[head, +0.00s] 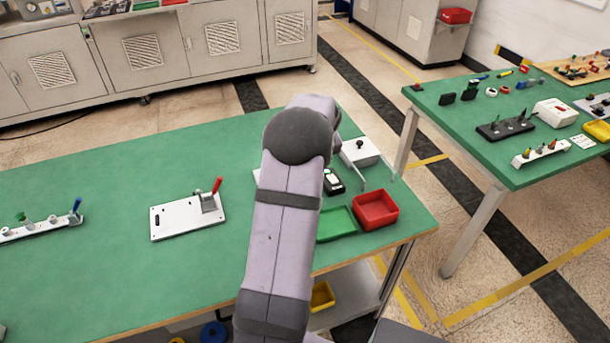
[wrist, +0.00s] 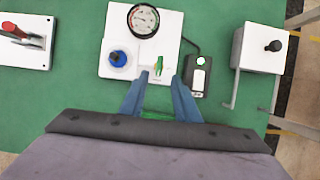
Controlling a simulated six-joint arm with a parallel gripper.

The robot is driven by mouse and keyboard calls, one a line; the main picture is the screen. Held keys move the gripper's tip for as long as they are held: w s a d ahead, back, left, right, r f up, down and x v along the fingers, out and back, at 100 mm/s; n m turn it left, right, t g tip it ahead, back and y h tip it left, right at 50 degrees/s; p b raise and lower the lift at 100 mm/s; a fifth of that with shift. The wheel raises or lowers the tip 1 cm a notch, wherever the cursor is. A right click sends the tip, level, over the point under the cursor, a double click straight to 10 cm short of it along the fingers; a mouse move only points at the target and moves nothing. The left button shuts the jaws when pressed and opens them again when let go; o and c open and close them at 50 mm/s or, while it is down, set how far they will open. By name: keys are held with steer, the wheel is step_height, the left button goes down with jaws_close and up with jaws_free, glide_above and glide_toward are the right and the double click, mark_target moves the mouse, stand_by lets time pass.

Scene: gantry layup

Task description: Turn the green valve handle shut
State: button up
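The green valve handle (wrist: 158,65) stands on a white panel (wrist: 172,35) in the wrist view, pointing roughly away from me. The panel also carries a round gauge (wrist: 143,20) and a blue knob (wrist: 117,58). My gripper (wrist: 158,82) is open and empty, its two blue fingers apart, just on the near side of the handle. Whether it is above the panel's height cannot be told. In the head view my arm hides the gripper, the handle and nearly all of the panel.
A black device (wrist: 199,77) lies just right of the panel. A white box with a black knob (wrist: 258,47) stands further right. A white plate with a red lever (head: 172,220) lies left. Green (head: 336,223) and red (head: 375,210) trays sit near the front right edge.

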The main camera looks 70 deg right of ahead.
steer(key=shift+p+x, duration=0.8)
steer(key=shift+x, duration=2.85)
steer(key=shift+c, duration=0.6)
jaws_close()
